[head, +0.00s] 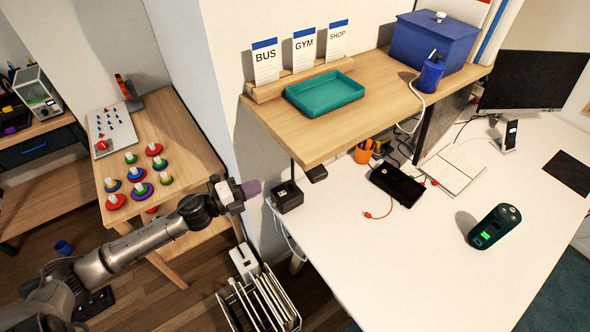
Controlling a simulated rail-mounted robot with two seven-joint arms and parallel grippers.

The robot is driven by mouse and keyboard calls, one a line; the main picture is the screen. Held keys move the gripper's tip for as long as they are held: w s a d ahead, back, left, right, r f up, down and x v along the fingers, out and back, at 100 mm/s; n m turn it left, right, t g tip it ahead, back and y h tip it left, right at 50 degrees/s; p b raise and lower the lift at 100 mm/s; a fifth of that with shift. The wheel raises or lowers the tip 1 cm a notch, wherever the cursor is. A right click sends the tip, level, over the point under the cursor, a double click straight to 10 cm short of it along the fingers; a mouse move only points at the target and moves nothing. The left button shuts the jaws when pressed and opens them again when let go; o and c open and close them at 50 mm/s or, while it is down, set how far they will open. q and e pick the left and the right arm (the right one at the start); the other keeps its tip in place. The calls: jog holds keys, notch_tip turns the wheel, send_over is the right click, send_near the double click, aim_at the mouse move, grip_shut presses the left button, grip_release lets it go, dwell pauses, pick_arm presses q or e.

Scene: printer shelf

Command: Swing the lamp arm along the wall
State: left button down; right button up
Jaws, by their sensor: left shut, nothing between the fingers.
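I cannot make out a lamp arm for certain. A small black box (287,196) sits at the left corner of the white desk, with a thin dark upright above it under the wooden shelf. A small dark piece (316,174) shows just under the shelf's front edge; what it belongs to is hidden. My left gripper (252,188) is shut and empty, with purplish fingertips, in front of the wall edge. It is left of the black box and apart from it in the picture. My right gripper is not in view.
The wooden shelf (330,130) holds a teal tray (325,93), cards and a blue box (432,42). The white desk (385,270) is mostly clear at the front, with a dark green device (494,226) at right. A rack (258,304) stands on the floor below.

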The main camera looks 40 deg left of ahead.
pick_arm(q)
jog(key=p+x, duration=0.1)
jog(key=x, duration=1.2)
jog(key=shift+w+p, duration=0.2)
jog(key=shift+p, duration=0.1)
jog(key=shift+d, duration=0.1)
